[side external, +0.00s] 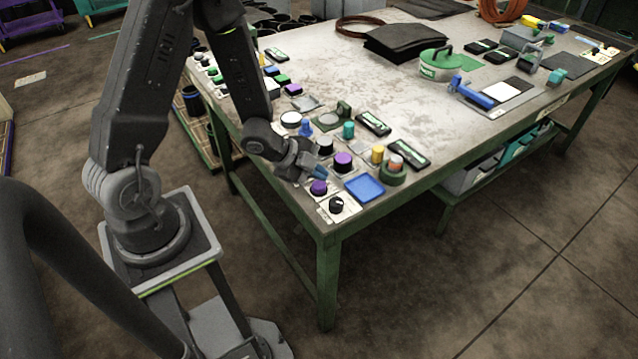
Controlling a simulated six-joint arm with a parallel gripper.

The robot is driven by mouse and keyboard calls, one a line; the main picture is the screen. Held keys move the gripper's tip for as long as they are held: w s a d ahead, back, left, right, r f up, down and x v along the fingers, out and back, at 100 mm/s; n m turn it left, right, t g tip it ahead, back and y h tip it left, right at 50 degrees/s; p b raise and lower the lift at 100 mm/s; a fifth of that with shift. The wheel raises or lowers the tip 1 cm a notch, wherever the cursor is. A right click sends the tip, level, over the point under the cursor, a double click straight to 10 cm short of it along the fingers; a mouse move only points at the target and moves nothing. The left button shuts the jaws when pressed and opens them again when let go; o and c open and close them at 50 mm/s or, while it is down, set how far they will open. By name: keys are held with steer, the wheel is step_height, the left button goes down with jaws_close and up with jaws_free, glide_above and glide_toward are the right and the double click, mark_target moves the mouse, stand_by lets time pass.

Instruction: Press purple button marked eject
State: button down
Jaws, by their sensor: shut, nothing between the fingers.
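Several purple buttons or knobs show in the side external view. One purple button (319,187) sits near the front corner of the table, just below my gripper. A second purple button (343,162) is a little behind it and to the right. A third, smaller purple button (293,89) is farther along the left edge. The labels are too small to read, so I cannot tell which is marked eject. My gripper (324,175) is shut and empty. It is close to the two front purple buttons; I cannot tell whether it touches either.
A blue tray (365,188) and a black knob (337,205) are at the front corner. A yellow cylinder (377,154) and a green ring (392,174) stand to the right. A white round button (291,119) is behind my gripper.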

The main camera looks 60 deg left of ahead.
steer(key=shift+r, duration=2.5)
steer(key=shift+w+a+r, duration=0.1)
steer(key=shift+w+r, duration=0.05)
steer(key=shift+r, duration=0.15)
step_height(320, 180, up, 7)
steer(key=a+n+y, duration=0.2)
steer(key=n+y, duration=0.2)
step_height(320, 180, up, 6)
steer(key=f+n+y, duration=0.1)
steer(key=n+y, duration=0.1)
steer(key=n, duration=0.2)
glide_above(319, 185)
steer(key=s+a, duration=0.2)
steer(key=s, duration=0.1)
steer(key=s+d+r+n+g+h, duration=0.1)
steer(key=s+d+r+n, duration=0.2)
steer(key=s, duration=0.3)
steer(key=s+d+r+n+g+h, duration=0.1)
steer(key=s+d+r+n, duration=0.1)
steer(key=s+d+r, duration=0.2)
steer(key=s, duration=0.2)
steer(key=shift+s+d+r+n+g, duration=0.3)
steer(key=shift+s+r+n+g, duration=0.05)
steer(key=shift+n+g, duration=0.05)
